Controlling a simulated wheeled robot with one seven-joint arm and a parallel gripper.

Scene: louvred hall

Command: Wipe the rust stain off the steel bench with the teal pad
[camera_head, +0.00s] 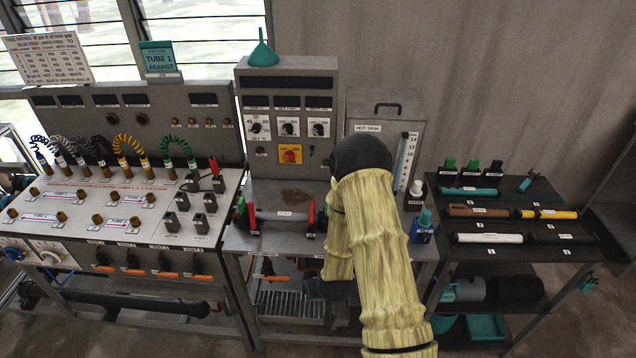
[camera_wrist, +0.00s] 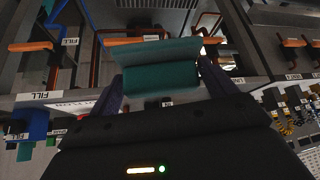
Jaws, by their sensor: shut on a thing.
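A brown rust stain (camera_head: 296,195) shows on the steel bench (camera_head: 262,190), below the dial cabinet and behind a horizontal grey tube. My gripper (camera_wrist: 162,82) is shut on the teal pad (camera_wrist: 160,77), which spans the space between the two dark fingers in the wrist view. In the head view my yellow-sleeved arm hangs in front of the bench's right part and hides the pad and most of the gripper. The pad appears to be apart from the stain, near the bench's front side; its exact height is unclear.
The grey tube (camera_head: 284,215) lies in a holder along the bench front. A hot tank (camera_head: 385,140) and a blue bottle (camera_head: 422,232) stand to the right. A shelf rack (camera_head: 500,262) holds several tubes. A hose panel (camera_head: 125,190) stands left.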

